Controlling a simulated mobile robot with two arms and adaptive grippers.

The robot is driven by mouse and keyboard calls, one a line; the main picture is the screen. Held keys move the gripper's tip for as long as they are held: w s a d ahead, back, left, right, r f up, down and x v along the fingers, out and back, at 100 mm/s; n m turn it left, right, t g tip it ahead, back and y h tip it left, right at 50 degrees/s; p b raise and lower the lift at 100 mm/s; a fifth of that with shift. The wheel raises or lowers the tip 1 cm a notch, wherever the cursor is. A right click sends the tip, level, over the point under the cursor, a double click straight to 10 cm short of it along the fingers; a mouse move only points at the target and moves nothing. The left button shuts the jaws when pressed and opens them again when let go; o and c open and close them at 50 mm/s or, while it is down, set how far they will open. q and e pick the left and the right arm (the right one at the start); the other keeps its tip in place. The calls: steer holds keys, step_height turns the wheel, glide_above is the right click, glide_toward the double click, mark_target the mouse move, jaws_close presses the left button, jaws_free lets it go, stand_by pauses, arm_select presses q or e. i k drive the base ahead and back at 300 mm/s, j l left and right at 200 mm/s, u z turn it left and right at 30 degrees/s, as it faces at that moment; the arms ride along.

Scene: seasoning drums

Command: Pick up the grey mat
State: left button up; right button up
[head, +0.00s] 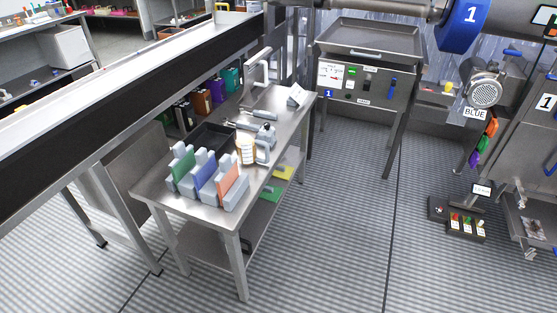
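I cannot single out a grey mat with certainty in the head view. A grey slotted rack (236,199) stands at the near end of a steel table (160,189). It holds a green panel (183,166), a blue panel (206,171) and an orange panel (228,180), all upright. On the lower shelf of the table lie a flat green item (270,191) and a flat yellow item (284,173), both partly hidden by the tabletop. Neither of my grippers is in view.
A black tray (208,137), a pale jug (246,150) and metal tools (264,133) crowd the tabletop. A long conveyor (130,98) runs along the left. A control cabinet (362,82) stands behind. Ribbed floor (340,220) is clear right of the table.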

mark_target(534, 230)
steer(key=l+u, duration=0.3)
steer(key=l, duration=0.7)
steer(key=z, duration=2.1)
steer(key=i+u, duration=0.15)
steer(key=i, duration=0.6)
